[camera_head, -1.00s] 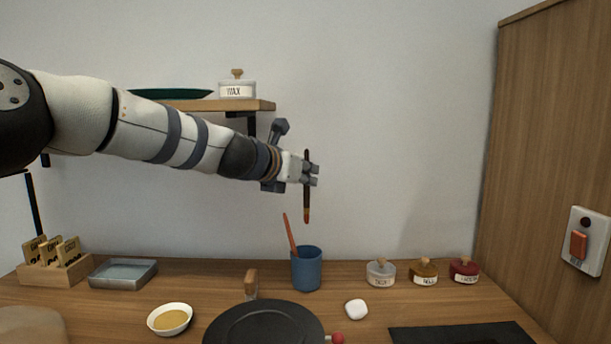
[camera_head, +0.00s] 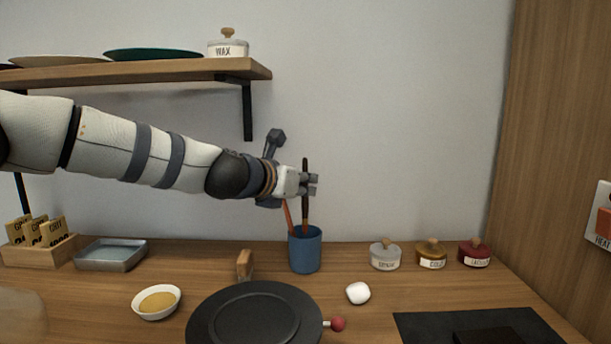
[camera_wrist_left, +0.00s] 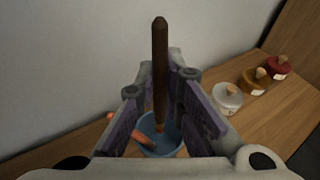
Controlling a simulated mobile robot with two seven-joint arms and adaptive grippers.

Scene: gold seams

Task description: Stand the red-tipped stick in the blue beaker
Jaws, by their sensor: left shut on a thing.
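My left gripper (camera_head: 308,186) is shut on the dark brown stick (camera_head: 305,214), holding it upright over the blue beaker (camera_head: 305,252). The stick's lower end is at the beaker's mouth, and its red tip is hidden there in the head view. In the left wrist view the stick (camera_wrist_left: 160,62) runs down between the fingers toward the beaker's opening (camera_wrist_left: 172,130). I cannot tell how deep it reaches. An orange-red stick (camera_head: 288,216) leans left in the same beaker. My right gripper is not in view.
Lidded jars (camera_head: 431,256) stand further right. A wooden shelf (camera_head: 150,73) hangs above my left arm.

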